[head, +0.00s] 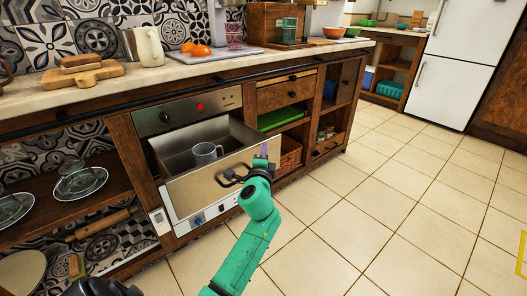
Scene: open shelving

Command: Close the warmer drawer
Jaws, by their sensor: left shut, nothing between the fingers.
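The warmer drawer (205,192) is pulled out below the oven control panel in the wooden counter. Its steel front faces me and its inside shows from above. A dark handle (229,177) is on the drawer front. My left gripper (264,151), on the green arm, is shut and empty at the right end of the drawer front, just right of the handle. I cannot tell whether it touches the front. My right gripper is not in view.
The counter (225,62) above carries a cutting board (82,78), a pitcher (149,46) and oranges (201,51). Open shelves with glass-lidded dishes (80,183) are left of the drawer. A green tray (281,118) lies in a shelf to the right. The tiled floor (380,200) is clear.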

